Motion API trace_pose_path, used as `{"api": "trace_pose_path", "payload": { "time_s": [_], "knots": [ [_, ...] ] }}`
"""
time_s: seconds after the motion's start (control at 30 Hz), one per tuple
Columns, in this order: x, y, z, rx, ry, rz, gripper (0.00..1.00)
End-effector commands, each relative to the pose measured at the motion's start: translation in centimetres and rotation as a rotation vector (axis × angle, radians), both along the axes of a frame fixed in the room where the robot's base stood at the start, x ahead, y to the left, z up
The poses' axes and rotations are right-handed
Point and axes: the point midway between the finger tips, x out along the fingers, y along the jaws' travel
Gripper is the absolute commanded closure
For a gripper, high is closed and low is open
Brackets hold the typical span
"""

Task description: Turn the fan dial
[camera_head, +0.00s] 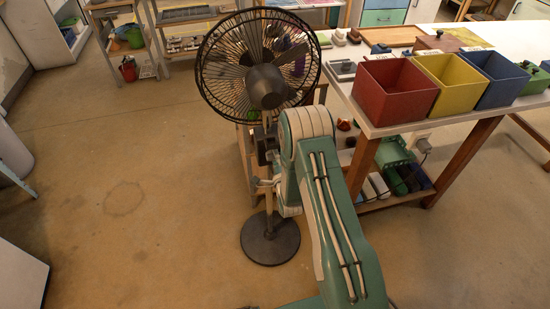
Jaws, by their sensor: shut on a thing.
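The black pedestal fan (266,85) stands upright on the floor in the middle of the view, on a round dark base (270,238). Its cage faces away from me, with the motor housing towards me. My teal and white arm rises from the lower right to the fan's post. My gripper (266,160) is small and dark in this view, at the dark control part below the fan head. It is shut at the fan's dial. The dial itself is hidden by the gripper and wrist, so its angle cannot be seen.
A white-topped table (510,117) on the right holds a red bin (395,91), a yellow bin (449,83) and a blue bin (494,78). Its wooden legs and lower shelf stand close to my arm. Shelves stand at the back. The floor at left is clear.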

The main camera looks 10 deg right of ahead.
Motion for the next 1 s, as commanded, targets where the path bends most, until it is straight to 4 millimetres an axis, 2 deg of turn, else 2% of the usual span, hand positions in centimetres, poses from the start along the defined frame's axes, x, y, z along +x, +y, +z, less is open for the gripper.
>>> {"api": "trace_pose_path", "payload": {
  "time_s": [0.23, 0.7, 0.73, 1.0],
  "knots": [
    [-0.16, 0.03, -0.50, 0.063, 0.012, -0.001, 1.00],
    [-0.21, 0.08, -0.59, 0.073, 0.014, 0.001, 1.00],
    [-0.21, 0.08, -0.59, 0.073, 0.014, 0.001, 0.43],
    [-0.17, 0.10, -0.39, 0.073, 0.008, 0.002, 0.43]
  ]
}}
